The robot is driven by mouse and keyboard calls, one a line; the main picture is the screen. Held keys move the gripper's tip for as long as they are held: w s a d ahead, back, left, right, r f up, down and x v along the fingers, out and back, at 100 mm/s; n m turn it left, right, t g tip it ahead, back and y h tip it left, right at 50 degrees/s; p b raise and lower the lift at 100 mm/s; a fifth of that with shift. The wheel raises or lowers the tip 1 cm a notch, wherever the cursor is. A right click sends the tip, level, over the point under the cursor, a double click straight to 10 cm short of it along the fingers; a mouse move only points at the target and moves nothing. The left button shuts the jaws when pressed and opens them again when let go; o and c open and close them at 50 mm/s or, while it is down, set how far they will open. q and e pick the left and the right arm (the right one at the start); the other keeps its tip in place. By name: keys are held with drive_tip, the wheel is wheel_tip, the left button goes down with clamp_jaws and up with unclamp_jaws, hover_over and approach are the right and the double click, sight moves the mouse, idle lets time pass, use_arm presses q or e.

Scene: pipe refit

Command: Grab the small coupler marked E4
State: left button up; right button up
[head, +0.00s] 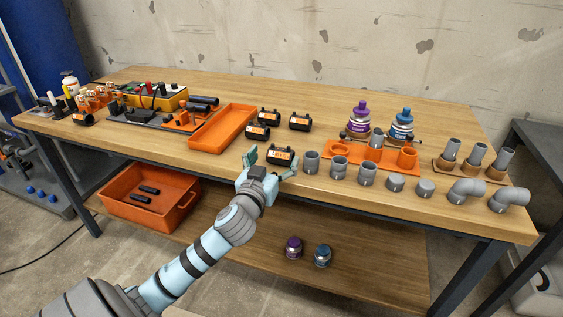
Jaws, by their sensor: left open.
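Several small black couplers with orange labels stand on the wooden workbench (230,165). One coupler (281,153) is nearest the front edge. Three more lie behind it: the back coupler (269,116), the right coupler (299,123) and the left coupler (257,132). The label print is too small to read, so I cannot tell which is E4. My left gripper (271,161) is open at the front coupler, one finger to its left and one at its right. Whether the fingers touch it I cannot tell. My right gripper is out of view.
An empty orange tray (222,129) lies left of the couplers. Grey pipe fittings (368,172) line the front edge to the right. Purple (358,116) and blue (402,124) bottles stand behind an orange holder (338,149). An orange crate (180,215) sits on the lower shelf.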

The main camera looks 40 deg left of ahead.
sight(280, 152)
use_arm(q)
drive_tip(key=x, duration=0.2)
drive_tip(key=b+x, duration=0.1)
drive_tip(key=x, duration=0.2)
drive_tip(key=shift+w+f+b, duration=0.35)
drive_tip(key=shift+f+b, duration=0.05)
drive_tip(key=shift+s+r, duration=0.1)
drive_tip(key=shift+s, duration=0.05)
drive_tip(key=shift+c, duration=0.8)
drive_tip(key=c, duration=1.1)
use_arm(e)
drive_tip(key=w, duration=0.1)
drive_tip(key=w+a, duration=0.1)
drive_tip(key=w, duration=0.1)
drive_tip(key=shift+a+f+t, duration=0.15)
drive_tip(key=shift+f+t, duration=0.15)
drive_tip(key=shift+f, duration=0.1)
